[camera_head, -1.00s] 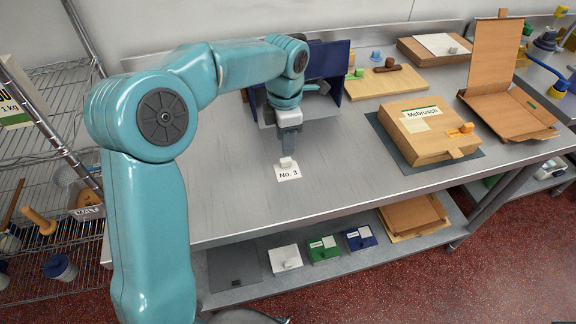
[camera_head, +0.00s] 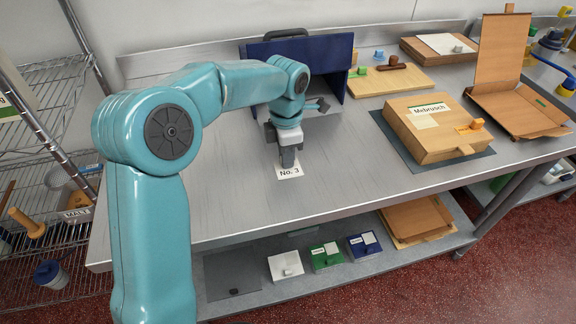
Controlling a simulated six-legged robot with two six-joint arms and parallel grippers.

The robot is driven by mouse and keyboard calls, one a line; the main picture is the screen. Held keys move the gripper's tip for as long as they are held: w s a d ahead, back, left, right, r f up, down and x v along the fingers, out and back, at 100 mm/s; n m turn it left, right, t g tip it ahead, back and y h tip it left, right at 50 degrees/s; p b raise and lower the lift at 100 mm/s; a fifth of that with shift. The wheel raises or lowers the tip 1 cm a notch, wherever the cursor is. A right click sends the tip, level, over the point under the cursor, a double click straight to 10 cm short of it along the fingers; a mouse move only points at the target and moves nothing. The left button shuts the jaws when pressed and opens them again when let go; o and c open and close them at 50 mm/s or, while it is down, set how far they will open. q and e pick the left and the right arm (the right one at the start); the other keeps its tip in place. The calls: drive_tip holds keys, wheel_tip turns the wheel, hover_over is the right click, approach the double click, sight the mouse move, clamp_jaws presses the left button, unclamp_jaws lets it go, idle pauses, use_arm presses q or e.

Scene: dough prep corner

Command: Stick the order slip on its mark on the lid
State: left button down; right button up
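The order slip (camera_head: 290,173) is a white card reading "No. 3" and lies flat near the front of the steel table. My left gripper (camera_head: 287,163) points down at the slip's back edge, where its fingers hide the small white grip block. I cannot tell whether the fingers are closed on the block. The wooden box (camera_head: 450,145) stands to the right on a dark mat. Its lid (camera_head: 408,109) carries a "Mebrusch" label (camera_head: 430,109) with a pale patch (camera_head: 426,122) just below it, probably the mark. My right gripper is not in view.
A dark blue open-fronted box (camera_head: 338,62) stands just behind my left gripper. A wooden board (camera_head: 395,82) with small items lies behind the box. An open cardboard box (camera_head: 515,105) is at the right. The steel table (camera_head: 345,165) is clear between slip and mat.

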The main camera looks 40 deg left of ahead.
use_arm(q)
drive_tip(key=shift+r, duration=0.2)
idle(0.4)
drive_tip(key=shift+r+p, duration=0.8)
drive_tip(key=shift+r, duration=0.05)
drive_tip(key=shift+r+p, duration=1.7)
drive_tip(key=shift+r, duration=0.3)
drive_tip(key=shift+m, duration=0.3)
